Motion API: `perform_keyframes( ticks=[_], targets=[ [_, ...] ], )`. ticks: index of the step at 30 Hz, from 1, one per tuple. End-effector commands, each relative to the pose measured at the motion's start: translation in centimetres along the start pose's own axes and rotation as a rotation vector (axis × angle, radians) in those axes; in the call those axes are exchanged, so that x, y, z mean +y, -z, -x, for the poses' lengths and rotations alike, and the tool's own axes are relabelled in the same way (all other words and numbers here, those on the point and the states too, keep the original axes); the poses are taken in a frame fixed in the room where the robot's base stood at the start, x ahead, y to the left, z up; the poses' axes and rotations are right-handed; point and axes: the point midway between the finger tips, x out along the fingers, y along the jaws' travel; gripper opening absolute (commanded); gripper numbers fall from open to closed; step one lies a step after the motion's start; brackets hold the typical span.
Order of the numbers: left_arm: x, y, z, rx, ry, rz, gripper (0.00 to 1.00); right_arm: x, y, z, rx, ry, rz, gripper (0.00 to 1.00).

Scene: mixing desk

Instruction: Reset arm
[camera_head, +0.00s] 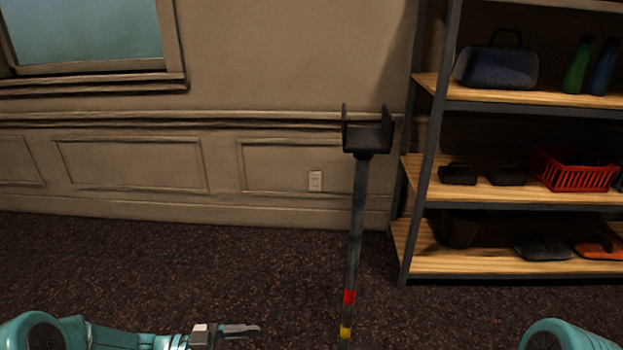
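My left arm comes in low at the left, and its gripper (240,330) points right, above the dark carpet. Its fingers look close together and nothing shows between them, but seen from the side I cannot tell whether they are open or shut. Only a teal part of my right arm (562,337) shows at the bottom right edge. My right gripper is out of the frame.
A thin pole (354,235) with a black U-shaped top (368,138) stands upright in the middle. A shelf unit (424,190) at the right holds a bag (497,68), bottles and a red basket (572,172). Open carpet (200,265) lies left of the pole.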

Motion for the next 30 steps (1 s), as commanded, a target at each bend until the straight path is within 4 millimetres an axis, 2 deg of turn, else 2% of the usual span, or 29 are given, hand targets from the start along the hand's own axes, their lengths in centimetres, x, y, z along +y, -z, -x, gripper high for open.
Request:
perform_keyframes(
  ticks=[1,4,6,8,11,12,15,18,21,25,26,27,30],
  targets=[
    [-0.9,-0.5,-1.3,0.01,0.084,0.035,0.69,0.0,0.0,0.0,0.0,0.0,0.0,0.0],
    [-3.4,-2.9,-3.3,-0.012,0.322,0.152,0.69,0.0,0.0,0.0,0.0,0.0,0.0,0.0],
    [-4.3,-5.6,-4.0,-0.068,0.486,0.268,0.69,0.0,0.0,0.0,0.0,0.0,0.0,0.0],
    [-4.2,-8.5,-4.1,-0.141,0.611,0.384,0.69,0.0,0.0,0.0,0.0,0.0,0.0,0.0],
    [-1.9,-13.7,-3.6,-0.302,0.776,0.597,0.69,0.0,0.0,0.0,0.0,0.0,0.0,0.0],
    [-0.4,-15.6,-3.3,-0.371,0.826,0.682,0.69,0.0,0.0,0.0,0.0,0.0,0.0,0.0],
    [4.1,-19.3,-2.5,-0.538,0.91,0.876,0.69,0.0,0.0,0.0,0.0,0.0,0.0,0.0],
    [8.9,-21.7,-1.7,-0.686,0.955,1.044,0.69,0.0,0.0,0.0,0.0,0.0,0.0,0.0],
    [13.6,-22.9,-1.0,-0.816,0.978,1.192,0.69,0.0,0.0,0.0,0.0,0.0,0.0,0.0],
    [19.4,-23.4,-0.3,-0.969,0.987,1.37,0.69,0.0,0.0,0.0,0.0,0.0,0.0,0.0],
    [18.9,-21.2,-0.3,-0.956,0.992,1.357,0.69,-0.7,-0.1,2.0,-0.001,0.0,-0.001,0.0],
    [18.8,-20.0,-0.4,-0.952,0.993,1.354,0.69,-1.2,-0.1,3.3,-0.001,0.0,0.0,0.0],
    [18.8,-17.4,-0.4,-0.95,0.993,1.353,0.69,-2.1,-0.1,5.8,0.001,0.0,0.0,0.0]
  ],
)
